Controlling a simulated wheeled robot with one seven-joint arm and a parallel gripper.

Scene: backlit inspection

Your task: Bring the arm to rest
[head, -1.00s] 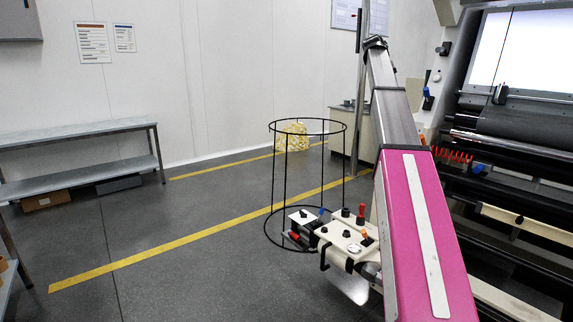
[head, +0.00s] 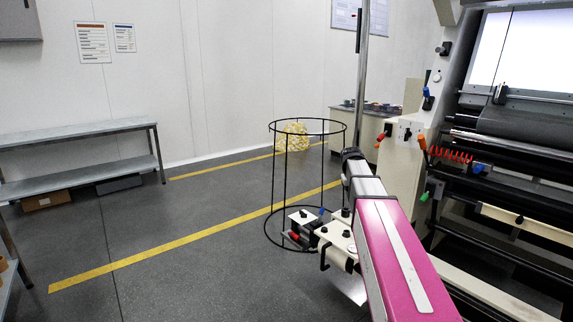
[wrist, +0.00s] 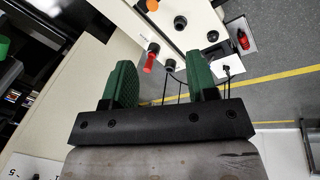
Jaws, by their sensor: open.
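My gripper (wrist: 161,84) shows in the wrist view with its two green fingers apart and nothing between them. A cream panel with knobs and a red handle lies beyond the fingertips. In the head view my pink and grey arm reaches up from the bottom right, and its far end is beside the wire ring stand. I cannot make out the fingers in the head view.
A cream control box (head: 338,238) stands beside my arm, close to a black wire ring stand (head: 273,190). A large machine (head: 500,140) fills the right. A grey bench (head: 80,136) stands along the left wall. The floor between is clear.

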